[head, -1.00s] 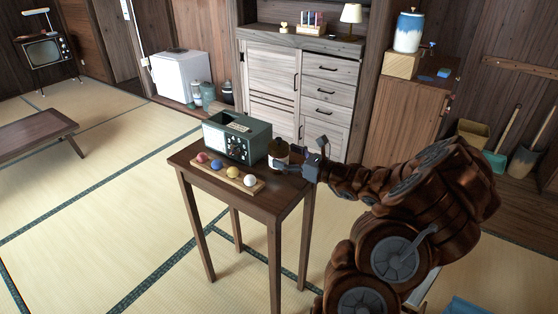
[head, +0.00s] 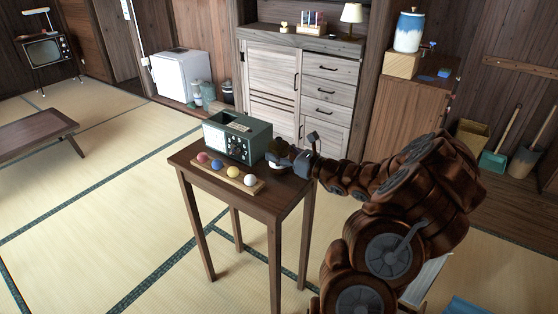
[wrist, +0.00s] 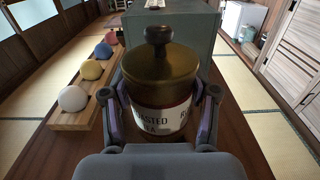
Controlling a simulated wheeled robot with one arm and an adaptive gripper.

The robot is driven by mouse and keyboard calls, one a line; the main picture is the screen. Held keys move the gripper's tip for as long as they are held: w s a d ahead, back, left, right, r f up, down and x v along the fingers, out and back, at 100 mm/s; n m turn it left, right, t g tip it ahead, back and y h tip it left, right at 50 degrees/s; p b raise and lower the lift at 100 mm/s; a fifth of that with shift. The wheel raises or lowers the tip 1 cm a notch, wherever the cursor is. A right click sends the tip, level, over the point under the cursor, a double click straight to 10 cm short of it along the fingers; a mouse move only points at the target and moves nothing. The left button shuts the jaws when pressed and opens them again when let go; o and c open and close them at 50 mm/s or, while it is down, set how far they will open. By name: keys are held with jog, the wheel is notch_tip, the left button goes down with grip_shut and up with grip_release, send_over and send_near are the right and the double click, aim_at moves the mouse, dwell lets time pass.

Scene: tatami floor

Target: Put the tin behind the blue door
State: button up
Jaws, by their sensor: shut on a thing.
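The tin (wrist: 160,85) is a round canister with a brass-coloured lid, a dark knob and a white label reading "ROASTED" and "TEA". My gripper (wrist: 160,115) is shut on it, one finger on each side. In the head view the tin (head: 279,148) is small and partly covered by my gripper (head: 296,162), at the right of the green radio-like box on the small table. The tin's base is hidden, so I cannot tell whether it touches the tabletop. I cannot pick out a clearly blue door in either view.
The green box (head: 237,138) and a rack of coloured balls (head: 230,172) crowd the small table (head: 205,175). A pale cabinet (head: 270,85) with doors and drawers, a white fridge-like box (head: 182,77) and a brown cabinet (head: 405,105) stand behind. Open tatami (head: 110,215) lies left.

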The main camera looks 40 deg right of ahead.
aim_at(281, 143)
jog(key=c, duration=0.7)
jog(key=shift+r, duration=1.8)
jog(key=shift+c, duration=0.2)
jog(key=s+a+r+b, duration=0.1)
jog(key=s+a+b, duration=0.8)
jog(key=a+b, duration=0.3)
jog(key=shift+s+a+r, duration=0.2)
jog(key=shift+s+a, duration=0.15)
jog(key=shift+s, duration=0.05)
